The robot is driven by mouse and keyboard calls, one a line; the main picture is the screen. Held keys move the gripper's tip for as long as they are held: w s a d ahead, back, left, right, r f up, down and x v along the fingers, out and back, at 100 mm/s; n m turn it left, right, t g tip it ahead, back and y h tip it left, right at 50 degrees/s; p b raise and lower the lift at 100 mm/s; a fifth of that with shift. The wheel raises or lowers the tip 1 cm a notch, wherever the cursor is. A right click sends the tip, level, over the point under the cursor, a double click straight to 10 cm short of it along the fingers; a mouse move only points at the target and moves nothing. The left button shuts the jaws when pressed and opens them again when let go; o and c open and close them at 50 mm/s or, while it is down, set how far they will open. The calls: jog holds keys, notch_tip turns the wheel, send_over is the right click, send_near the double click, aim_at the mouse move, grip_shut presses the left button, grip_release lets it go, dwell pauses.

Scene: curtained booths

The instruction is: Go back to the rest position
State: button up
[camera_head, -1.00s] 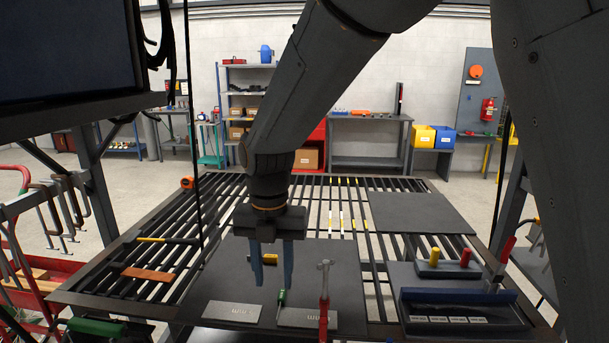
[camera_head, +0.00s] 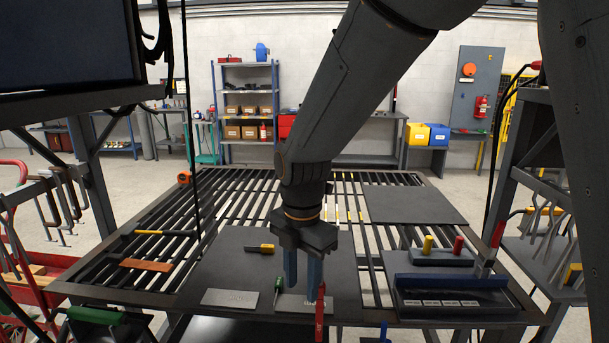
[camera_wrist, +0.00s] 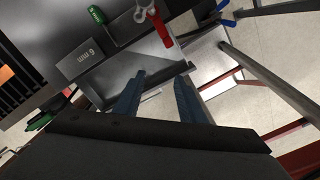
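My gripper (camera_head: 303,270) hangs over the front part of the slatted table, with its two blue fingers apart and nothing between them. In the wrist view the open fingers (camera_wrist: 158,98) point toward the table's front edge. Below them lie a dark mat (camera_head: 215,268), two grey plates and a green-handled tool (camera_head: 278,287). A red-handled tool (camera_head: 320,310) lies at the mat's front edge, close to the right finger in the picture.
The slatted table (camera_head: 150,225) carries a hammer, a brown block (camera_head: 146,265), a yellow-and-black tool (camera_head: 260,248) and a dark plate (camera_head: 412,204). A blue-edged tray (camera_head: 455,284) with yellow and red pegs behind it stands at right. Clamps hang at left.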

jog(key=s+d+f+m+b, duration=0.3)
jog(key=d+f+m, duration=0.3)
jog(key=d+m, duration=0.4)
jog(key=s+d+f+m+b, duration=0.4)
jog(key=d+m, duration=0.6)
jog(key=m, duration=0.7)
notch_tip(320, 180, down, 3)
jog(key=shift+r+m+t, duration=0.1)
jog(key=shift+m+t, duration=0.2)
jog(key=shift+t, duration=0.1)
jog(key=shift+c, duration=0.6)
jog(key=shift+a, duration=0.1)
